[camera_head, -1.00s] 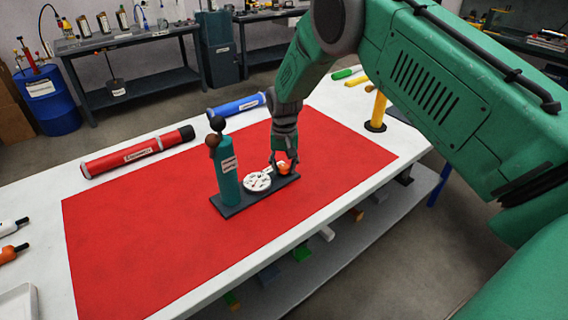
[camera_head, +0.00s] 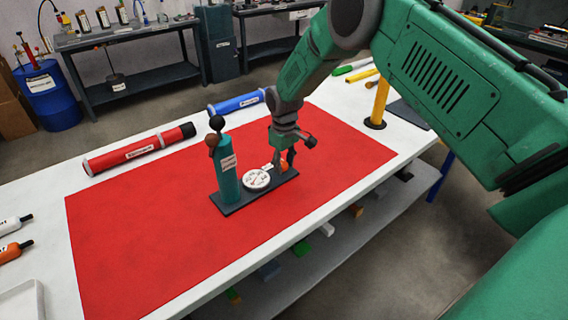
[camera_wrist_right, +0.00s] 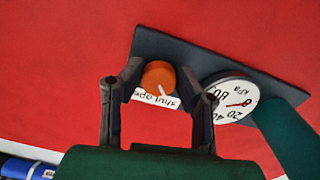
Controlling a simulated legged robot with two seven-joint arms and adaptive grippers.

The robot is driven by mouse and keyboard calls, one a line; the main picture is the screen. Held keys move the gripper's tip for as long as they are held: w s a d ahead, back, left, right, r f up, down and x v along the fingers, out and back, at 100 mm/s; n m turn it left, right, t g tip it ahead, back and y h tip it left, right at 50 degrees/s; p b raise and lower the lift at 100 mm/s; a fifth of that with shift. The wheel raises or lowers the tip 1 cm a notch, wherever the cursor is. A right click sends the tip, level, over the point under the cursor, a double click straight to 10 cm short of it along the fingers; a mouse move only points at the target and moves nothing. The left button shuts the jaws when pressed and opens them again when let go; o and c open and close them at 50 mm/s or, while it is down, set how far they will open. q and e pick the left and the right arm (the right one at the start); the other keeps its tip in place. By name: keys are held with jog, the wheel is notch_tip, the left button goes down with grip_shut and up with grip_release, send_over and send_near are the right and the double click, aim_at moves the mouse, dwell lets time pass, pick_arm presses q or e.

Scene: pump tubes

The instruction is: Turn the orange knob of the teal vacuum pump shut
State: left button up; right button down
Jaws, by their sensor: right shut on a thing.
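The teal vacuum pump (camera_head: 229,172) stands upright on a dark base plate (camera_head: 233,208) on the red mat. A white round gauge (camera_head: 256,179) sits on the plate beside it and also shows in the right wrist view (camera_wrist_right: 232,97). The orange knob (camera_wrist_right: 158,75) is at the plate's other end, with a white mark on it and a "shut / open" label (camera_wrist_right: 157,98) beside it. My right gripper (camera_head: 283,170) points down over the knob, its two fingers on either side, shut on it. In the head view the fingers partly hide the knob. My left gripper is out of view.
A red tube (camera_head: 139,150) and a blue tube (camera_head: 237,103) lie along the table's far side. A yellow post (camera_head: 379,102) stands at the right. The red mat (camera_head: 140,235) left of the pump is clear.

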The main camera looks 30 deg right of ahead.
aim_at(283, 164)
jog(key=shift+s+a+f+n, duration=0.15)
jog(key=shift+f+n, duration=0.1)
jog(key=shift+n, duration=0.15)
jog(key=c, duration=1.2)
grip_release()
jog(key=shift+r, duration=0.15)
jog(key=shift+r, duration=0.25)
jog(key=r, duration=1.1)
jog(key=shift+w, duration=0.25)
